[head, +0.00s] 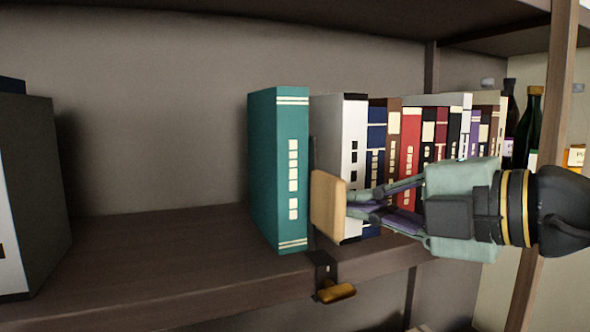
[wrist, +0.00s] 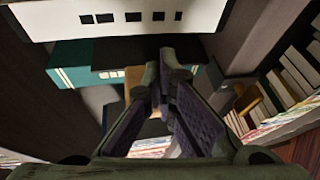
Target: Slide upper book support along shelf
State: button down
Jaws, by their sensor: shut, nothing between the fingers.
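The upper book support has a tan wooden pad (head: 327,205) and a dark metal foot with an amber knob (head: 337,293) at the shelf's front edge. It stands upright between a teal book (head: 280,170) on its left and a white book (head: 352,125) on its right. My gripper (head: 352,205) is shut and empty, reaching in from the right with its fingertips at the pad's right side. Contact is unclear. In the wrist view my fingertips (wrist: 168,62) partly hide the tan pad (wrist: 133,78), and the amber knob (wrist: 246,97) shows at the right.
A row of several books (head: 410,140) stands right of the support, behind my gripper. A dark binder (head: 35,190) stands at the far left. The shelf board (head: 160,245) between binder and teal book is bare. A post (head: 545,150) and bottles (head: 533,120) are at the right.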

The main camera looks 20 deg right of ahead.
jog(key=shift+a, duration=1.1)
jog(key=shift+a+b, duration=1.05)
jog(key=shift+a, duration=2.55)
